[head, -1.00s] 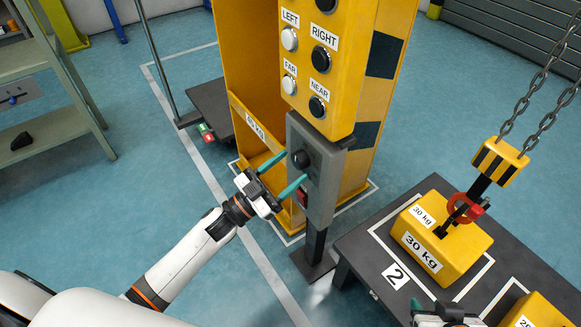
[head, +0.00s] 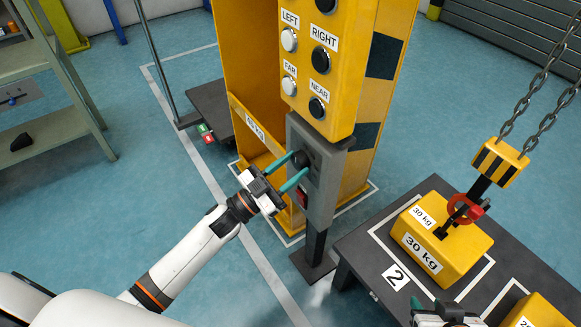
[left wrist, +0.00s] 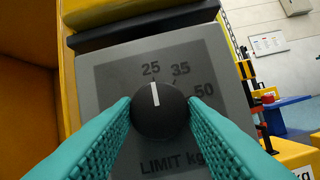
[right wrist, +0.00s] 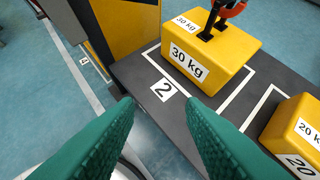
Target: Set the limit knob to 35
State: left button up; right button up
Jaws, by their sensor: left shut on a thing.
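The limit knob (left wrist: 160,110) is a round black knob with a white pointer line, on a grey panel (left wrist: 105,85) marked 25, 35, 50 and "LIMIT kg". In the left wrist view its pointer aims near the 25 mark (left wrist: 151,69), left of the 35 mark (left wrist: 180,69). My left gripper (left wrist: 160,112) has its teal fingers on both sides of the knob and is shut on it. In the head view my left gripper (head: 292,171) reaches the panel from the left, and the knob (head: 301,159) is partly hidden. My right gripper (right wrist: 162,108) is open and empty near the table.
A yellow button post (head: 322,80) stands above the panel. A red switch (head: 302,197) sits below the knob. A dark table (head: 372,262) at right carries a yellow 30 kg block (head: 440,240) under a chain hook, with another yellow weight (right wrist: 297,135) nearby.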

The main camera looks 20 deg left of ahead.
pick_arm(q)
jog(key=shift+m, duration=0.3)
jog(key=m+g+h, duration=0.1)
jog(key=m, duration=0.2)
jog(key=m+g+h, duration=0.1)
jog(key=m, duration=0.2)
jog(key=shift+w+a+r+g, duration=0.1)
jog(key=shift+a+g, duration=0.1)
jog(key=shift+g, duration=0.2)
jog(key=shift+m+g+h, duration=0.3)
jog(key=shift+m+g, duration=0.5)
jog(key=shift+m, duration=1.1)
pick_arm(e)
jog(key=shift+s+d+f+g, duration=0.2)
jog(key=shift+s+f+g, duration=0.1)
jog(key=shift+s, duration=0.2)
jog(key=shift+s+d+f+g, duration=0.15)
jog(key=shift+s+g, duration=0.15)
jog(key=shift+s, duration=0.15)
pick_arm(q)
jog(key=o, duration=1)
jog(key=shift+a, duration=0.1)
jog(key=shift+c, duration=0.2)
